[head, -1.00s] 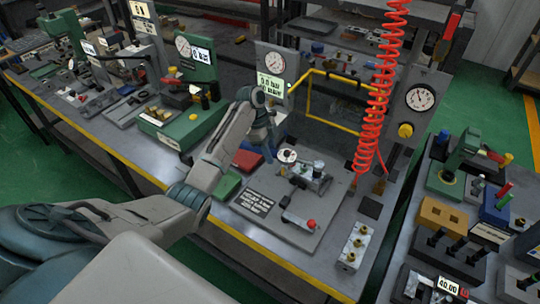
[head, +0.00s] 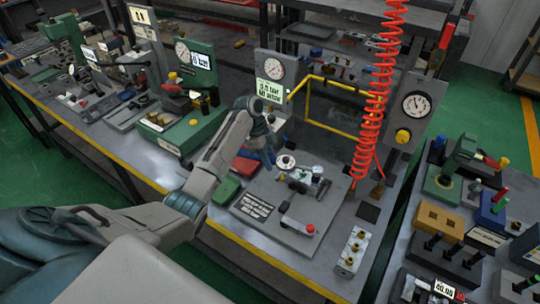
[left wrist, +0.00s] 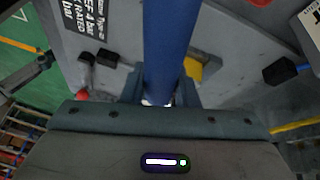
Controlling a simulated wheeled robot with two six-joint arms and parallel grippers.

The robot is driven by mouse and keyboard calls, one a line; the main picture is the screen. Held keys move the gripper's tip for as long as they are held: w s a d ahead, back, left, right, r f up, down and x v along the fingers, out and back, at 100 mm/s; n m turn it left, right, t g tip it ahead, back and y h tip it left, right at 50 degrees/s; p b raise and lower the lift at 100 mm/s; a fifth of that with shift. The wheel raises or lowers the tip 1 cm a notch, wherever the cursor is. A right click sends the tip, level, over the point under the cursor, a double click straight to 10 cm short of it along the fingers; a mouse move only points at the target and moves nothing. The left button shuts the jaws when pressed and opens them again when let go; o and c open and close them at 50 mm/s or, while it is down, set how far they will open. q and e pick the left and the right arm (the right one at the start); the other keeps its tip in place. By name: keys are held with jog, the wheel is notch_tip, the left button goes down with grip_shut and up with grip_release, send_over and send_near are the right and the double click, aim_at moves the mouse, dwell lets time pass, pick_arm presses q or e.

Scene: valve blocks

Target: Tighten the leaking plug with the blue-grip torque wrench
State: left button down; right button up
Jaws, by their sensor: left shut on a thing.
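My left gripper (head: 270,140) is above the back left of the grey fixture plate (head: 268,228). In the left wrist view the gripper (left wrist: 162,92) is shut on a thick blue grip (left wrist: 170,40), which looks like the torque wrench's handle. The grip runs up out of that picture, so the wrench's head is hidden. In the head view a small metal valve block (head: 303,181) with round fittings is on the plate, right of the gripper. I cannot tell which plug leaks, or whether the wrench touches one. My right gripper is not in view.
A gauge (head: 273,68) with a lit display (head: 269,90) stands behind the plate. A yellow pipe frame (head: 335,130) and red coiled hose (head: 371,120) rise behind and to the right. A red-knobbed clamp (head: 310,228) is at the plate's front. Green and red trays (head: 226,190) lie left.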

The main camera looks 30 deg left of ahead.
pick_arm(q)
jog(key=shift+s+d+r+n+p, duration=0.15)
jog(key=shift+s+n+p, duration=0.3)
jog(key=shift+p, duration=0.5)
jog(key=shift+s, duration=0.25)
jog(key=shift+p, duration=0.3)
notch_tip(320, 180, up, 8)
jog(key=p, duration=0.7)
jog(key=shift+f, duration=0.3)
